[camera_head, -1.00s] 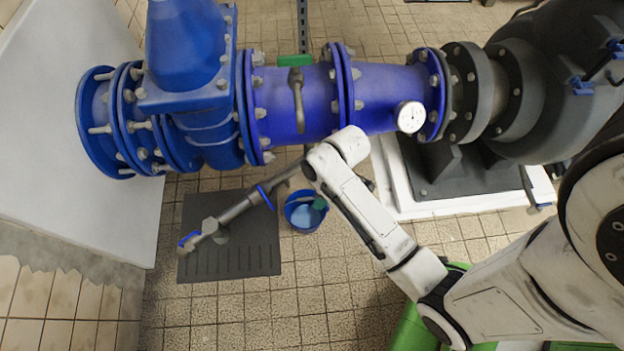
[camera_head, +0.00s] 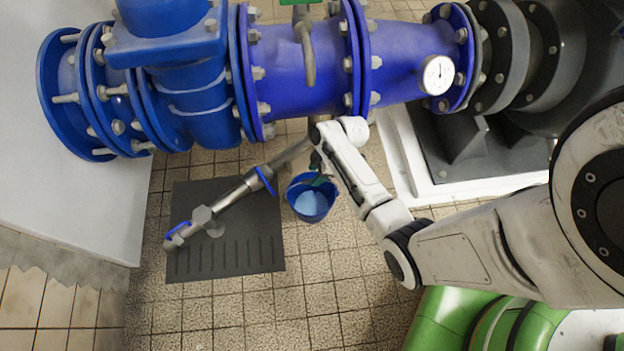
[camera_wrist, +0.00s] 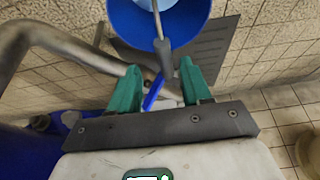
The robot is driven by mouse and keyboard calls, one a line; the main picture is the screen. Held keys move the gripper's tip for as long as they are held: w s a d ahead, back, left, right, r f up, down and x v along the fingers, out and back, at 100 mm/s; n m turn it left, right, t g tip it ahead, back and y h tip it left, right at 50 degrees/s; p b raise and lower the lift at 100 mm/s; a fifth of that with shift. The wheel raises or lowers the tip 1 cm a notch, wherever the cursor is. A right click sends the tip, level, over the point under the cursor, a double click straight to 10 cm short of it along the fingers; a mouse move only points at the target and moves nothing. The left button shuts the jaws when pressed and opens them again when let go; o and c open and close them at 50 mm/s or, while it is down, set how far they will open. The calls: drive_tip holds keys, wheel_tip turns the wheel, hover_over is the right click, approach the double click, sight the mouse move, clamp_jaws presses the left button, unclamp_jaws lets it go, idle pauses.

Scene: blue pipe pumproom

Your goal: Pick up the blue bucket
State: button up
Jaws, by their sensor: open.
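The blue bucket (camera_head: 312,205) stands on the tiled floor beside the right edge of a dark mat, with a light blue inside. In the wrist view the bucket (camera_wrist: 196,22) is at the top, cut off by the frame. My gripper (camera_head: 317,180) shows over the bucket's far rim, partly hidden by my arm. In the wrist view my gripper (camera_wrist: 158,82) has its green fingers apart. A thin rod with a dark grey grip (camera_wrist: 164,58), apparently the bucket's handle, lies in line with the gap between them. I cannot tell whether it touches a finger.
A metal drain pipe (camera_head: 234,195) with blue levers runs over the dark mat (camera_head: 225,255), close left of the bucket. Large blue pipes (camera_head: 295,75) cross behind. A white plinth (camera_head: 480,186) is on the right. Tiled floor (camera_head: 300,300) in front of the bucket is clear.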

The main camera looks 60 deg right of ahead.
drive_tip(key=b+x, duration=0.2)
drive_tip(key=x, duration=0.1)
drive_tip(key=b+x, duration=0.1)
drive_tip(key=x, duration=0.1)
drive_tip(key=shift+s+a+f, duration=0.1)
drive_tip(key=shift+s+a, duration=0.05)
drive_tip(key=shift+s, duration=0.1)
drive_tip(key=shift+w+a+f, duration=0.15)
drive_tip(key=shift+f, duration=0.3)
drive_tip(key=shift+r, duration=0.1)
clamp_jaws()
idle(0.8)
